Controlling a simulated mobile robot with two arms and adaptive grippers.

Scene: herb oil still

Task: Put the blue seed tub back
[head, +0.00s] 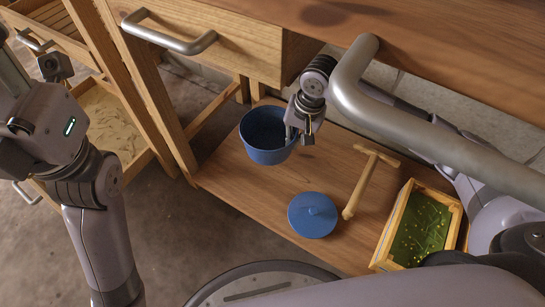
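The blue seed tub (262,149) is an open, round tub over the left part of the low wooden shelf, near upright. My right gripper (298,134) is at its right rim, one finger inside the wall and one outside, and looks shut on it. Whether the tub's base touches the shelf is hard to tell. A round blue lid (313,214) with a small knob lies on the shelf, in front and to the right of the tub. My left arm is at the left edge; its gripper (18,128) is partly cut off and its fingers do not show clearly.
A wooden T-shaped tool (361,184) lies right of the lid. A wooden crate with a green inside (422,228) stands further right. A table top with a thick grey rail (430,135) overhangs the shelf. A closed drawer (225,42) and an open tray (110,122) are at left.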

